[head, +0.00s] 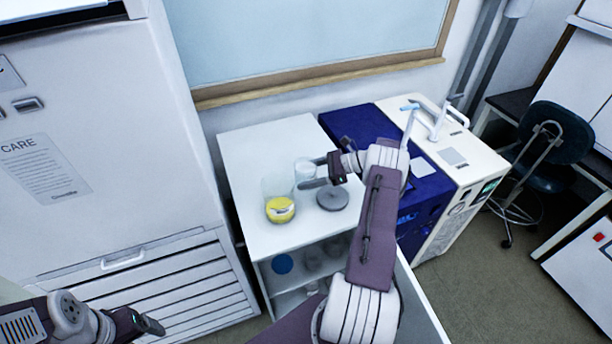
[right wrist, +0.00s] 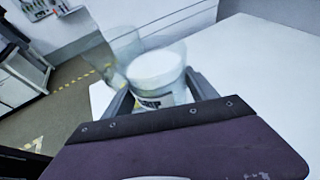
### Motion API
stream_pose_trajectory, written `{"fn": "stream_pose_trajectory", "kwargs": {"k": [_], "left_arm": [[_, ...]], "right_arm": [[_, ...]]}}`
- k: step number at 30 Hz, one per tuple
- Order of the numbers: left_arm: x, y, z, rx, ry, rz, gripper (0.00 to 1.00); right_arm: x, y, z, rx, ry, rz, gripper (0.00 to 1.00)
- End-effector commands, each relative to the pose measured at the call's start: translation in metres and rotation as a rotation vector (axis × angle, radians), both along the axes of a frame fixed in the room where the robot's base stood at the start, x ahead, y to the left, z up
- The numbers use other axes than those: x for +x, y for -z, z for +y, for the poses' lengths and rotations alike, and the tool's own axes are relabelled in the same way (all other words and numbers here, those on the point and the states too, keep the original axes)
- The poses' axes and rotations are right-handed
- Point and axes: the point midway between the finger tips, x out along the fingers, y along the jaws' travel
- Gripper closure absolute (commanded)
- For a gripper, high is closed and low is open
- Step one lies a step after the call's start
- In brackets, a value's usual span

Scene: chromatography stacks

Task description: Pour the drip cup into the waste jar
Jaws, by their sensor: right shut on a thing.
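My right gripper (head: 312,173) is shut on the drip cup (head: 304,168), a small whitish cup, over the white cabinet top. In the right wrist view the cup (right wrist: 157,78) sits between my two fingers, with a pale inside and dark print on its side. A clear jar (head: 277,190) with yellow at its bottom, seemingly the waste jar, stands just left of the cup. A clear, blurred vessel (right wrist: 122,48) shows behind the cup in the right wrist view. My left gripper (head: 150,326) is at the bottom left, away from both; its jaw opening is unclear.
A grey round disc (head: 332,198) lies on the white cabinet top (head: 260,150), under my right wrist. A blue and white machine (head: 440,150) stands to the right. A tall white unit (head: 90,140) stands to the left. Lower shelves hold a blue round item (head: 283,264).

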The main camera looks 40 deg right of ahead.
Motion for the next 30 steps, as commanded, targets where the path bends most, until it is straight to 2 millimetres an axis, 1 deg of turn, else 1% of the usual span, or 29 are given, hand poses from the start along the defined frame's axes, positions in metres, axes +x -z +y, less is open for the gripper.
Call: {"fn": "stream_pose_trajectory", "kwargs": {"k": [8, 30], "left_arm": [[0.000, -0.003, 0.000, 0.000, 0.000, 0.000, 0.16], [0.000, -0.039, 0.000, 0.000, 0.000, 0.000, 0.16]], "right_arm": [[0.000, -0.003, 0.000, -0.003, 0.000, -0.001, 0.90], [0.000, -0.027, 0.002, -0.073, -0.002, -0.003, 0.90]]}}
